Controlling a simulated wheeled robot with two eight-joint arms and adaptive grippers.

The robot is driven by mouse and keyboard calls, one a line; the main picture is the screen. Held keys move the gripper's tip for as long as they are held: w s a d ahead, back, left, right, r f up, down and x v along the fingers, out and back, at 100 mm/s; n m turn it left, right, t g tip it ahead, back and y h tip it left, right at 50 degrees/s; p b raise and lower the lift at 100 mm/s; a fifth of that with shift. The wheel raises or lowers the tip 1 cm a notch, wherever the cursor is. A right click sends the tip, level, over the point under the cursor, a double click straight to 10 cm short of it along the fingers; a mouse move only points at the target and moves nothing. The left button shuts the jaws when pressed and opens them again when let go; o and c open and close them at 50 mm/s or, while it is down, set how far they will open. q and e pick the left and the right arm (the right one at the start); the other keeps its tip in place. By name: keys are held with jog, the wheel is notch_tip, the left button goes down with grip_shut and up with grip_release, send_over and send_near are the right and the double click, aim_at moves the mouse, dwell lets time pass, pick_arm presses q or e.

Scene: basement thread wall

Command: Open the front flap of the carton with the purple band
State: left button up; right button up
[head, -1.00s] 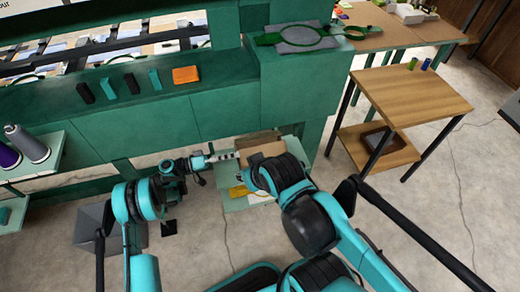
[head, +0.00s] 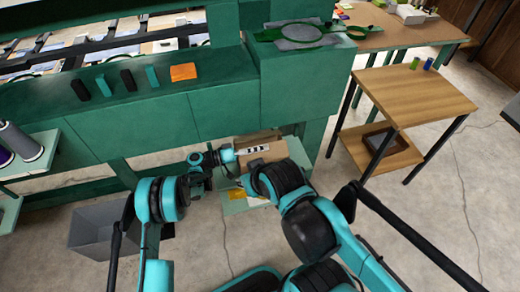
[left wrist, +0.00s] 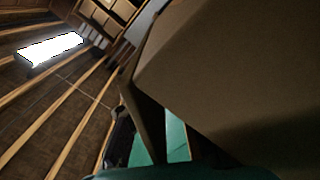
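The brown carton (head: 258,138) stands on a low pale green shelf (head: 240,207) at the foot of the green frame. My right arm covers part of it, and I cannot make out a purple band. In the left wrist view, a plain brown carton face (left wrist: 230,75) fills the right side, with a narrow flap-like panel (left wrist: 147,110) at its left edge. My left gripper (head: 258,149) reaches in from the left at the carton's front; its striped fingers are too small to tell open from shut. My right gripper is hidden behind my right arm.
A yellow item (head: 238,192) lies on the shelf below the carton. A grey open bin (head: 92,240) stands on the floor at left. A wooden side table (head: 415,95) stands at right.

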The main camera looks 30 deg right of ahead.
aim_at(265, 161)
pick_arm(q)
grip_shut()
